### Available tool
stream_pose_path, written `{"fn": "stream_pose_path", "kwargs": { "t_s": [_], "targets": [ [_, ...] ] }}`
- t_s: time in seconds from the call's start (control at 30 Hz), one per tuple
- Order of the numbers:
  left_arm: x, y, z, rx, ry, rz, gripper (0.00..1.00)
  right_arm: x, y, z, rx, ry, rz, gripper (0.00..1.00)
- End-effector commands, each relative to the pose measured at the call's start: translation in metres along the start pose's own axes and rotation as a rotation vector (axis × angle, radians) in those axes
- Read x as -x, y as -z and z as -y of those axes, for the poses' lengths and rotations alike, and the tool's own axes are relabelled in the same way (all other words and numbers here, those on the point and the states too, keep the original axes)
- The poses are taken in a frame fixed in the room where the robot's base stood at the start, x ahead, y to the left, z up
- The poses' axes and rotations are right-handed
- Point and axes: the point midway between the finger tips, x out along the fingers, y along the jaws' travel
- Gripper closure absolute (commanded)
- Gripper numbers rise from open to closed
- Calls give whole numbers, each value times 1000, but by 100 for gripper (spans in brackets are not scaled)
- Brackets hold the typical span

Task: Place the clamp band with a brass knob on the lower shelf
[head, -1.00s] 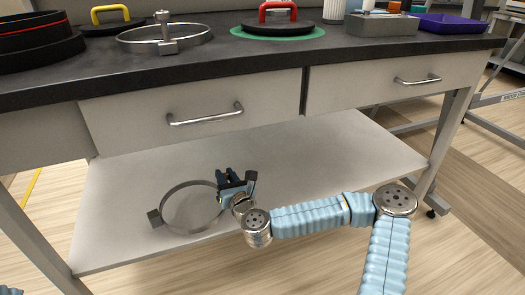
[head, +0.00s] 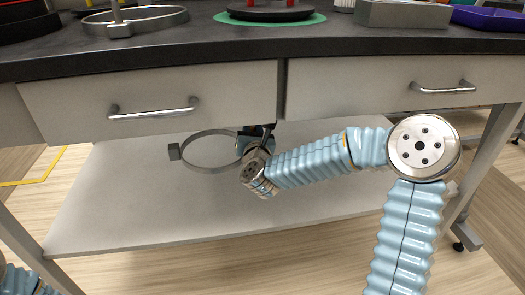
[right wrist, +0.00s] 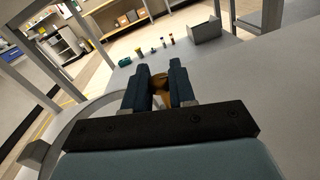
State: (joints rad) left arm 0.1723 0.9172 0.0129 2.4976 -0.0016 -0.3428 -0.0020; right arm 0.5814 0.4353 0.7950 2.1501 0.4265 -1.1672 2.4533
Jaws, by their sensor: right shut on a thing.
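The clamp band (head: 205,168) is a thin grey metal ring with a small block (head: 174,152) on its left side. It is over the lower shelf (head: 130,215), under the drawers. Whether it touches the shelf or hangs just above it, I cannot tell. My right gripper (head: 256,137) is at the ring's right side, partly hidden by my wrist. In the right wrist view the dark fingers (right wrist: 160,86) are shut on the brass knob (right wrist: 159,82), and the band (right wrist: 82,122) curves off to the left.
The drawer fronts (head: 160,100) hang low above the shelf. Another ring with a post (head: 135,20) stands on the dark worktop (head: 230,50). The shelf's front and left are bare. A grey box (right wrist: 205,31) and several small items lie beyond the fingers.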

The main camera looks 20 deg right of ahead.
Motion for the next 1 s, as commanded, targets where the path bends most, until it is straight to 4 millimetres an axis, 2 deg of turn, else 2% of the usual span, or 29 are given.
{"fn": "stream_pose_path", "kwargs": {
  "t_s": [0.03, 0.13, 0.33, 0.57, 0.8, 1.0],
  "targets": [
    [-2, 0, 1, 0, 0, 0, 51, -14, 7, 10, -3, 4, -2, 100],
    [-3, 0, 1, 0, 0, -1, 51, -39, 17, 25, -2, 3, -1, 100],
    [-9, 0, 4, 1, 0, -3, 51, -67, 50, 47, 0, 0, -1, 100],
    [-11, 0, 4, 1, 0, -3, 51, -79, 63, 56, 0, -2, 1, 100],
    [-17, 1, 6, 1, 0, -5, 51, -84, 96, 65, 0, -1, -1, 100],
    [-16, 1, 6, 1, 0, -5, 51, -84, 98, 65, -1, -2, 2, 100]
  ]
}}
